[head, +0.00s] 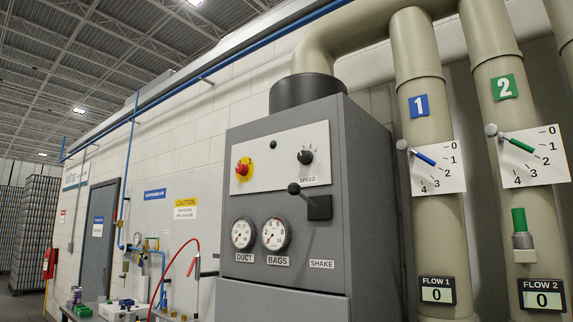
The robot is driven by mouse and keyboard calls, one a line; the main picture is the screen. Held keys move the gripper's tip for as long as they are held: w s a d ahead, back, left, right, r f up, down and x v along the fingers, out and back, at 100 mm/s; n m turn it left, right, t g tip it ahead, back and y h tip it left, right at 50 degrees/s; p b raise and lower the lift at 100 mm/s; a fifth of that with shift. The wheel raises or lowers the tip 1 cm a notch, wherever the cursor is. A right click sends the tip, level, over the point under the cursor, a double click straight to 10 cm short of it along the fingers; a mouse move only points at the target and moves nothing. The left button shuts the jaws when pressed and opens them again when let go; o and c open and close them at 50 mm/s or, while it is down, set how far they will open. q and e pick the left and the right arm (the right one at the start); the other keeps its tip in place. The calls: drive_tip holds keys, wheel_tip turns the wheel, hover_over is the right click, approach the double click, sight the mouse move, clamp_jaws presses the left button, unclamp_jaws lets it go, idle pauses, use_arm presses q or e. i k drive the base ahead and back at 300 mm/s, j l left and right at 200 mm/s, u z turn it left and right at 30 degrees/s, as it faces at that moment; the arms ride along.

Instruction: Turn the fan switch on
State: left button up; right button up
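A grey cabinet (277,272) stands in the middle of the head view with a pale control panel (285,178) on its front. A red rotary switch (242,169) on a yellow backing sits at the left of this panel. I cannot read a label by it, and its exact setting is too small to tell. A small dark green lamp (273,145) sits right of it and looks unlit. A black knob (306,157) above the SPEED label is at the panel's right. Neither of my grippers is in view.
Below the panel are a black lever (295,189) and two gauges, DUCT (243,234) and BAGS (275,234). Pipes marked 1 (418,105) and 2 (503,87) stand at right; both flow displays read 0. A cluttered bench (75,313) is at lower left.

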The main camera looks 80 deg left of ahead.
sight(242, 170)
drive_tip(key=u, duration=2.85)
